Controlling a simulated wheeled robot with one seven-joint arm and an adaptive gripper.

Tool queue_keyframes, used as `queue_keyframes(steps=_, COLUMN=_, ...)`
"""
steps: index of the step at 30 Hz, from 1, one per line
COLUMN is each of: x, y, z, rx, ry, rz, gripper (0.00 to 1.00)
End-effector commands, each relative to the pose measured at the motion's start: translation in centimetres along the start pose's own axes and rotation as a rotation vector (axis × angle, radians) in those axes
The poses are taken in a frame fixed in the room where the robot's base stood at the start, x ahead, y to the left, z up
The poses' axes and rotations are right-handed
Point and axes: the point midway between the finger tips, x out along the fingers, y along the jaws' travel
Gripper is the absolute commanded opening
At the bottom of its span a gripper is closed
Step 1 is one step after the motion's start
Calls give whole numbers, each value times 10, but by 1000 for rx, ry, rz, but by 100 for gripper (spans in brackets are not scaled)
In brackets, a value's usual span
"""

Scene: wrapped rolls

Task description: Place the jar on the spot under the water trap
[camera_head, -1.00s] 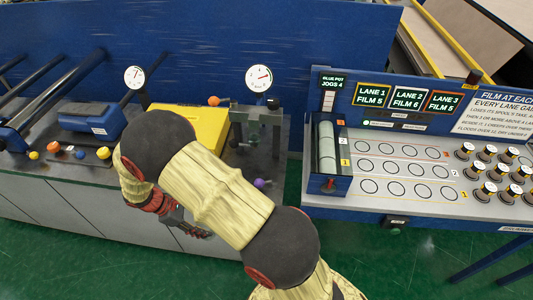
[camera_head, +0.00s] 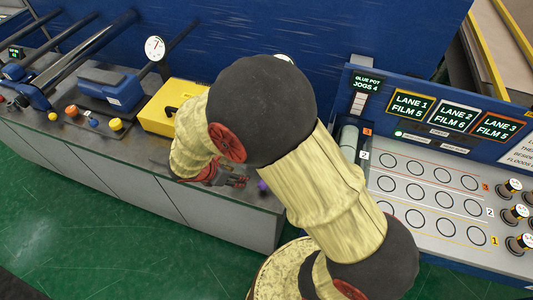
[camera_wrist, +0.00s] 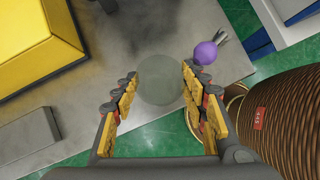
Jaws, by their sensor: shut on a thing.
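The jar (camera_wrist: 160,80) appears as a pale, see-through round shape between my fingers in the wrist view. My gripper (camera_wrist: 157,92) is shut on it, with yellow pads at its left and right. In the head view my gripper (camera_head: 236,181) is above the front of the grey bench, just left of a purple ball (camera_head: 263,186). The jar is not clear there. In the wrist view the purple ball (camera_wrist: 205,52) is right of and beyond the jar. I cannot make out the water trap or the spot under it; my arm covers that part of the bench.
A yellow case (camera_head: 160,112) and a grey block (camera_wrist: 28,134) are on the bench (camera_head: 145,150). A panel with ringed spots (camera_head: 430,195) and several spools stands at right. A blue wall (camera_head: 230,35) rises behind. Green floor lies in front.

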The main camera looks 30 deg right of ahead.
Motion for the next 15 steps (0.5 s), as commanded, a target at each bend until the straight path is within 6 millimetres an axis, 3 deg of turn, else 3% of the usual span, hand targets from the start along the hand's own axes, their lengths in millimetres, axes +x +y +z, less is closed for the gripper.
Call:
queue_keyframes(steps=9, x=43, y=-1, z=66, rx=7, ry=0, rz=-3, gripper=16)
queue_keyframes(steps=15, x=57, y=0, z=89, rx=5, ry=0, rz=-1, gripper=16)
